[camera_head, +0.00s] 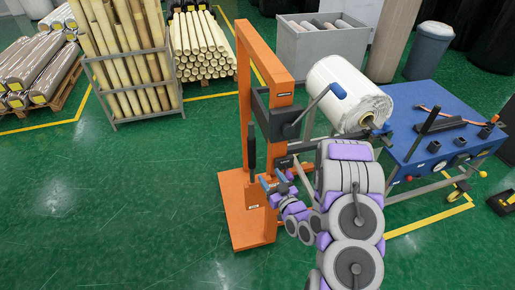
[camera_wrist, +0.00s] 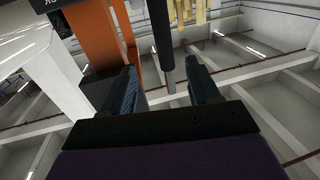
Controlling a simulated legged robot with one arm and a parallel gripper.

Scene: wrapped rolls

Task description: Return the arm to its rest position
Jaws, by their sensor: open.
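My gripper (camera_head: 273,186) is at the end of my grey and purple arm, in front of the orange stand (camera_head: 246,120) in the head view. In the wrist view its two dark fingers (camera_wrist: 166,84) are apart, with nothing gripped. A black handle (camera_head: 252,148) hangs on the stand just above and left of the gripper. In the wrist view a dark rod (camera_wrist: 162,42) shows in line with the gap between the fingers; I cannot tell how far beyond them it is. The arm is bent, and its links hide part of the stand's right side.
A white wrapped roll (camera_head: 345,95) is held at the stand's right. A blue cart (camera_head: 440,135) with tools stands right of it. A rack of tubes (camera_head: 125,60), a grey bin (camera_head: 325,45) and stacked rolls (camera_head: 40,70) are behind. The green floor at left is clear.

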